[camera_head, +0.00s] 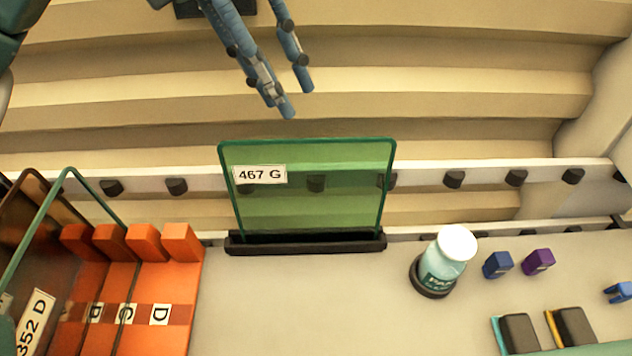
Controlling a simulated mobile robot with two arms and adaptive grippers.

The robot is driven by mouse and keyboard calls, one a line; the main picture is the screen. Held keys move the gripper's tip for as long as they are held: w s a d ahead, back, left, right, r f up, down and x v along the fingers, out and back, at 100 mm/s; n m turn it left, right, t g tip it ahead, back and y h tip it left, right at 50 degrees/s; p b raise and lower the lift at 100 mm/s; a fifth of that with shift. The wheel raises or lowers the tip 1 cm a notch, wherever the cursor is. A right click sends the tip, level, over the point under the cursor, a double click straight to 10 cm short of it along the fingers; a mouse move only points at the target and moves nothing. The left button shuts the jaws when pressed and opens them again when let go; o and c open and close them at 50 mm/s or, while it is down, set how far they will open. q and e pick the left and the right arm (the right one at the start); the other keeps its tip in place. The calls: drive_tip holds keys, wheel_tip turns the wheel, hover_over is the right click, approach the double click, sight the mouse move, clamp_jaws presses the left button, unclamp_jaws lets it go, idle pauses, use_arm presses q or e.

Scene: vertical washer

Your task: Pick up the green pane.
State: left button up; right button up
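The green pane (320,200) is a clear green glass sheet with a white label reading "467 G". It stands upright in a dark slotted holder (305,242) at the back edge of the worktop. My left gripper (297,99) is above and behind the pane, its blue fingers pointing down to the right. A gap shows between the fingers, with nothing held. The fingertips are apart from the pane's top edge. My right gripper is not in view.
A lidded jar (447,262), blue block (497,264) and purple block (538,261) stand at the right. The worktop before the pane is clear.

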sight(307, 144)
use_arm(q)
drive_tip(key=x, duration=0.2)
drive_tip(key=b+x, duration=0.1)
drive_tip(key=x, duration=0.5)
drive_tip(key=shift+s+a+f, duration=0.15)
drive_tip(key=shift+s+a, duration=0.05)
drive_tip(key=shift+s, duration=0.1)
drive_tip(key=shift+s+d+f+b, duration=0.1)
drive_tip(key=shift+d+f+b, duration=0.05)
drive_tip(key=shift+f+b, duration=0.15)
drive_tip(key=shift+r, duration=0.1)
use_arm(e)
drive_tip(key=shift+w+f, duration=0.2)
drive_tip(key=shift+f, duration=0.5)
use_arm(q)
drive_tip(key=shift+f+b, duration=0.25)
drive_tip(key=shift+b, duration=0.1)
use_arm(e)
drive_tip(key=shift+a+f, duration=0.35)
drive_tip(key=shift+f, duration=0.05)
